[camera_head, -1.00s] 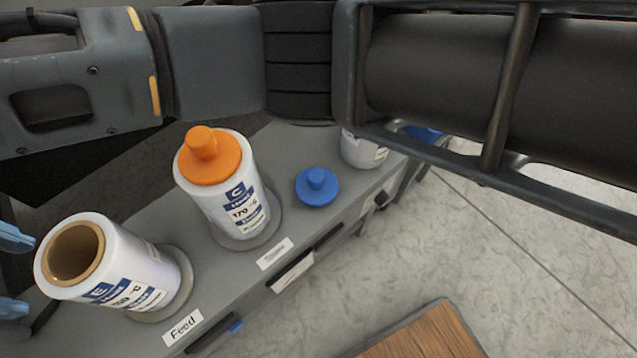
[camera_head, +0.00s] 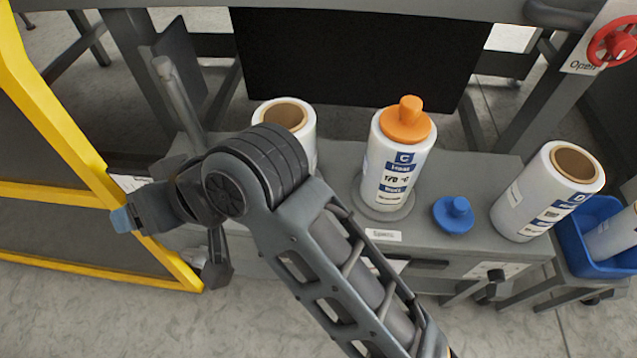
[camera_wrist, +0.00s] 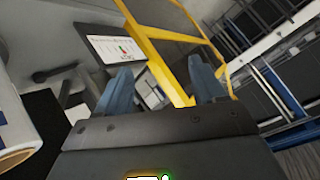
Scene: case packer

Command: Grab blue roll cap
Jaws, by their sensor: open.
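The blue roll cap (camera_head: 454,214) lies on the grey bench top in the head view, knob upward. It sits between the white roll with an orange cap (camera_head: 398,158) and an uncapped white roll (camera_head: 548,192). My gripper (camera_head: 122,219) is far to the left of the cap, beside the yellow frame, with my arm crossing in front of the bench. In the wrist view the two blue fingers (camera_wrist: 166,88) stand apart with nothing between them. The blue cap is not in the wrist view.
Another uncapped roll (camera_head: 285,115) stands behind my arm. A blue bin (camera_head: 575,245) holding a roll is at the right. The yellow frame (camera_head: 60,110) rises at the left, close to my gripper. A red handwheel (camera_head: 612,42) is at upper right. Bench space around the cap is narrow.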

